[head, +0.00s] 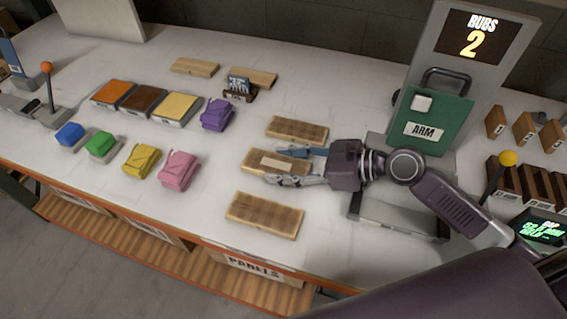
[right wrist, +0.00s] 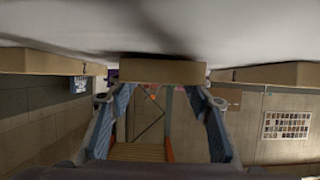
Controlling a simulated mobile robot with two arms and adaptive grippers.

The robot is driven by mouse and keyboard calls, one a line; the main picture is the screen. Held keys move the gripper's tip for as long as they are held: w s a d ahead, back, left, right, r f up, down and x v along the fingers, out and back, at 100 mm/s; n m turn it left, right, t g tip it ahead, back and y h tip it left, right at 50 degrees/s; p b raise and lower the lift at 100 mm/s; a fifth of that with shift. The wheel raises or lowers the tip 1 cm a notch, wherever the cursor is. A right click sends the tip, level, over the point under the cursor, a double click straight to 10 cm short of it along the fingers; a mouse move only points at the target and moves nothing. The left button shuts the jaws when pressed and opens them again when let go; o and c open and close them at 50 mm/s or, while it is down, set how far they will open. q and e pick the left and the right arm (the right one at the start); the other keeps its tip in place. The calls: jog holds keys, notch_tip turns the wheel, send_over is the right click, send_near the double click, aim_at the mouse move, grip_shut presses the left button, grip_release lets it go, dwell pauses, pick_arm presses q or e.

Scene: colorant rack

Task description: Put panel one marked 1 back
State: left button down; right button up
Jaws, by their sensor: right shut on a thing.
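Three wooden panels lie in a column on the white table in the head view: a far one (head: 297,129), a middle one (head: 260,168) and a near one (head: 265,214). I cannot tell whether that panel is lifted. My left gripper is not in view.
Coloured bundles, including a pink one (head: 178,170) and a purple one (head: 217,115), stand left of the panels. Two flat wooden pieces (head: 195,67) lie at the back. A green board marked ARM (head: 429,119) stands beyond my right arm.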

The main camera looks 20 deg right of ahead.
jog(key=o, duration=1.3)
jog(key=shift+r+p, duration=0.6)
jog(key=shift+p, duration=0.1)
jog(key=shift+s+d, duration=0.1)
jog(key=shift+d, duration=0.2)
jog(key=b+v, duration=0.2)
jog(key=v, duration=0.7)
jog(key=shift+s+d+r, duration=0.15)
jog(key=shift+s, duration=0.1)
jog(key=shift+b+v, duration=0.35)
jog(key=shift+v, duration=0.55)
